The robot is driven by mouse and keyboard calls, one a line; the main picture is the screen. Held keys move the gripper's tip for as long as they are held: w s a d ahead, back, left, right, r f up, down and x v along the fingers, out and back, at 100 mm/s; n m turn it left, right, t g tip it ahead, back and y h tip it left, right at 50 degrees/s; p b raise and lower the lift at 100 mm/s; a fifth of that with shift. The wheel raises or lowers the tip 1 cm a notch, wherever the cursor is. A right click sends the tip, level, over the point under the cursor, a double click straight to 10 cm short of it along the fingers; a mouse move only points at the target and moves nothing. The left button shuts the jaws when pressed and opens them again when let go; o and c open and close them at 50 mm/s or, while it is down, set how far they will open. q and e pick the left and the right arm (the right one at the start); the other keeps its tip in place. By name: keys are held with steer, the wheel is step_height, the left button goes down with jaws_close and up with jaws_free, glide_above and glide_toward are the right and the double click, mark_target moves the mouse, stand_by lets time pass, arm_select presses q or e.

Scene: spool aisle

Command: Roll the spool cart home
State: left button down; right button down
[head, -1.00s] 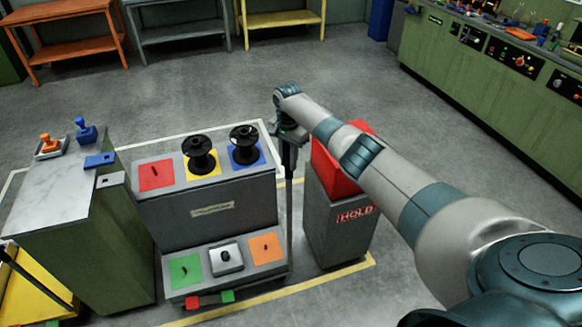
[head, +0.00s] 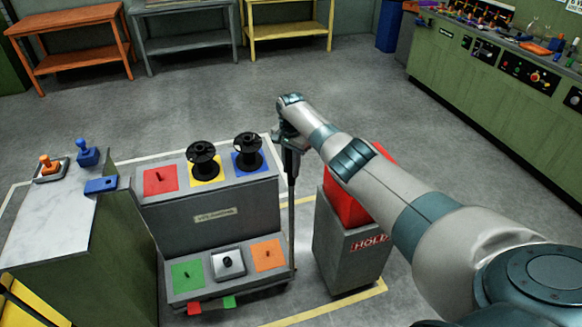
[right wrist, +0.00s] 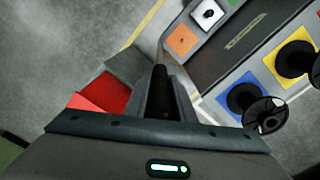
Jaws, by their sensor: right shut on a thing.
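The spool cart (head: 205,233) is a grey two-level cart on the floor in the middle of the head view. Two black spools (head: 202,160) (head: 248,152) stand upright on the yellow and blue squares of its top; the red square (head: 160,180) has only a peg. Its lower level has a green square, a pale square with a black knob, and an orange square. My right gripper (head: 291,147) is shut on the dark upright post (head: 291,205) at the cart's right side. In the right wrist view the dark post (right wrist: 161,95) sits between the fingers. My left gripper is out of view.
A grey bin with a red top, marked HOLD (head: 345,250), stands close to the cart's right. A green cabinet (head: 95,260) with a pale top stands close on the left. Yellow and white lines mark the floor. The floor behind is clear up to the benches.

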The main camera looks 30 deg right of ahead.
steer(key=c, duration=1.5)
jaws_free()
steer(key=shift+w+d+r, duration=0.15)
steer(key=shift+w+r, duration=0.05)
steer(key=shift+w, duration=0.05)
steer(key=shift+w+f, duration=0.1)
steer(key=shift+f, duration=0.05)
arm_select(q)
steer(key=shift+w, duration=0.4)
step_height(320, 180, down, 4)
steer(key=b, duration=0.3)
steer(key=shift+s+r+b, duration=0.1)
steer(key=shift+b, duration=0.3)
arm_select(e)
step_height(320, 180, up, 17)
steer(key=shift+r, duration=0.2)
